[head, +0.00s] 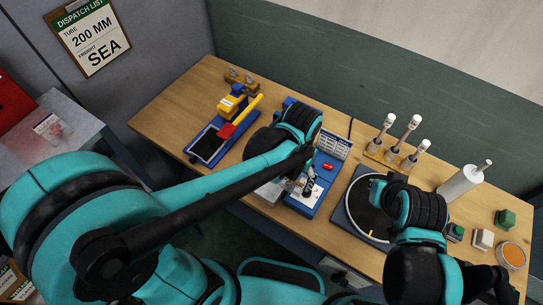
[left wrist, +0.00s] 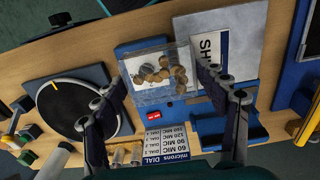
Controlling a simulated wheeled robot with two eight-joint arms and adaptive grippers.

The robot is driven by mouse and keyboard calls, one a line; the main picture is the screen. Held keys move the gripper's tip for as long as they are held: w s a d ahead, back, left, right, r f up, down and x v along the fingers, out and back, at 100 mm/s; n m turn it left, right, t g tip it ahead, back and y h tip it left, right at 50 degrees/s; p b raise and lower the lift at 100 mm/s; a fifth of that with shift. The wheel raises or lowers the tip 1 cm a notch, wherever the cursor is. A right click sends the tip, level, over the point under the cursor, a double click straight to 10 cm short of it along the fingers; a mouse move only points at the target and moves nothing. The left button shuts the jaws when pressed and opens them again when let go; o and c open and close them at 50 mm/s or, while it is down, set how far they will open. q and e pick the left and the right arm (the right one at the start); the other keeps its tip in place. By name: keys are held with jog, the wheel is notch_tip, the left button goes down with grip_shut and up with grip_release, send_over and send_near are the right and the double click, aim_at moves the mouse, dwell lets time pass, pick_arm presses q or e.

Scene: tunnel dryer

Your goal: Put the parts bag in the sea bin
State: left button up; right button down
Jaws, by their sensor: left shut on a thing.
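The parts bag (left wrist: 160,75) is a clear bag with several round brown pieces in it. It shows in the left wrist view between the fingers of my left gripper (left wrist: 160,82), which is shut on it, over the blue sealer-like device (left wrist: 125,52). In the head view my left gripper (head: 308,182) is low over that blue device (head: 300,205), and the arm hides part of the bag. My right gripper (head: 490,284) is at the lower right; its finger opening is unclear. I cannot make out a bin marked sea.
A dispatch board (head: 89,40) reads 200 MM, freight SEA. A round black turntable (head: 360,205) lies right of the device, with a rack (head: 385,155) behind. A blue tool with a yellow handle (head: 215,140) stands left.

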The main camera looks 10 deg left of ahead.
pick_arm(q)
jog(key=w+a+f, duration=0.2)
jog(key=w+a+f+b, duration=0.1)
jog(key=w+a+f, duration=0.1)
jog(key=w+a, duration=0.1)
jog(key=w+a+f+b, duration=0.1)
jog(key=w+a+f, duration=0.1)
jog(key=shift+w+a+f, duration=0.35)
jog(key=shift+w+a, duration=0.05)
jog(key=shift+f+b, duration=0.85)
jog(key=shift+f, duration=1.2)
jog(key=shift+f, duration=0.2)
jog(key=o, duration=1.4)
jog(key=shift+r, duration=0.1)
